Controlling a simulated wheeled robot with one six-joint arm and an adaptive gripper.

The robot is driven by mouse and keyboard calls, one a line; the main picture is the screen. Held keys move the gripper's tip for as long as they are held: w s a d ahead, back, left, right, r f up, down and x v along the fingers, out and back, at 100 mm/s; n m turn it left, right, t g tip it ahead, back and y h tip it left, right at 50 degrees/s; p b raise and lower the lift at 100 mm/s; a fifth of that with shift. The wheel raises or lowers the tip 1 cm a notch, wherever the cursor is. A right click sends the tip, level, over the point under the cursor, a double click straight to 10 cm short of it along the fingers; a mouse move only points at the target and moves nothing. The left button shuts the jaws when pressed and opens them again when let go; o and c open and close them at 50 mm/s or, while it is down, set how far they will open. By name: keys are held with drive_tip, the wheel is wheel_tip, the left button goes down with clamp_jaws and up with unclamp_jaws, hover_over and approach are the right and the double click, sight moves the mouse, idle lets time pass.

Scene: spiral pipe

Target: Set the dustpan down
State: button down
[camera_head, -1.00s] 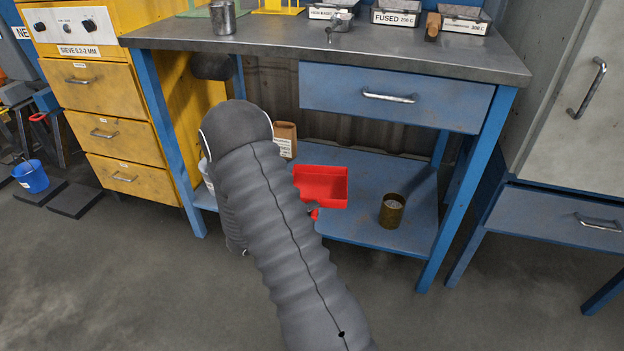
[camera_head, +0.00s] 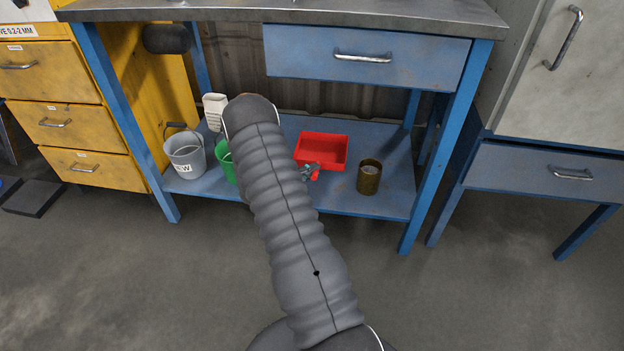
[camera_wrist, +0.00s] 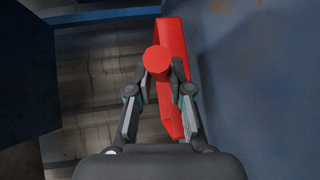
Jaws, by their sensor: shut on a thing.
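The red dustpan (camera_head: 322,150) is over the right part of the blue lower shelf of the workbench, left of a brass cup. My gripper (camera_head: 309,173) is at its near side, partly hidden behind my arm. In the wrist view my gripper (camera_wrist: 160,80) is shut on the dustpan's round red handle (camera_wrist: 157,59). The dustpan's pan (camera_wrist: 172,35) stretches beyond the fingers, beside the blue shelf surface (camera_wrist: 262,90). I cannot tell whether the dustpan touches the shelf.
The brass cup (camera_head: 370,177) stands on the shelf (camera_head: 349,206) to the right. A grey bucket (camera_head: 185,156) and a green bucket (camera_head: 224,162) stand at its left. The blue drawer (camera_head: 365,57) and table legs bound the space above and at the sides.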

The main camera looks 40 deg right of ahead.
drive_tip(key=shift+w+d+f, duration=0.25)
drive_tip(key=shift+d+f, duration=0.05)
drive_tip(key=shift+f, duration=2)
drive_tip(key=c, duration=1.1)
unclamp_jaws()
drive_tip(key=shift+o, duration=0.2)
